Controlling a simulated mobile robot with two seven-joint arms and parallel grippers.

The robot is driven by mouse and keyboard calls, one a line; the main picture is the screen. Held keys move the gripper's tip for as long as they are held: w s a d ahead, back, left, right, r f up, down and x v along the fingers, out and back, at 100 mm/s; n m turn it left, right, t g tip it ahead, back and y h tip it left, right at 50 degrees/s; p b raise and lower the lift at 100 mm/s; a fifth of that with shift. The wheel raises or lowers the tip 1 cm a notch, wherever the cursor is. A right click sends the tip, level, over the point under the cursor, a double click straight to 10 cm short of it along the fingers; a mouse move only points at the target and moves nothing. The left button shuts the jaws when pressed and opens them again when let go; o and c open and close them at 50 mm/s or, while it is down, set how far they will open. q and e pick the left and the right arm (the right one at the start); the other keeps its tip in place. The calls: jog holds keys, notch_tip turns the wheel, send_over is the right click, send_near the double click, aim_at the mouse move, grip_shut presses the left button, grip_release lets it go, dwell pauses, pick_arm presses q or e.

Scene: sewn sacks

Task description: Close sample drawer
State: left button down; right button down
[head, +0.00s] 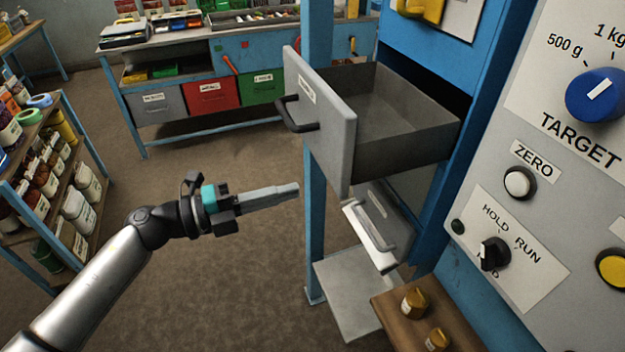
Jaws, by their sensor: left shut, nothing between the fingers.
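The sample drawer (334,128) is a grey metal drawer pulled far out of a blue cabinet (453,199). Its inside looks empty, and a dark handle (296,114) is on its front panel. My left gripper (297,188) is shut and empty, with its fingers pointing right. In the picture it is to the lower left of the drawer front, apart from the handle. My right gripper is not in the view.
A lower drawer with a light handle (369,226) and a grey shelf (350,290) are below. A control panel (560,130) fills the right. A shelf of jars (60,170) stands left, a workbench (200,60) behind. Brown floor is open between.

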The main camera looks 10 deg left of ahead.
aim_at(330, 181)
pick_arm(q)
jog(key=shift+p+x, duration=0.4)
jog(key=shift+x, duration=2.3)
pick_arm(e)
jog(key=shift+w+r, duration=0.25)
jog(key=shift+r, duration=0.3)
pick_arm(q)
jog(key=shift+w, duration=0.1)
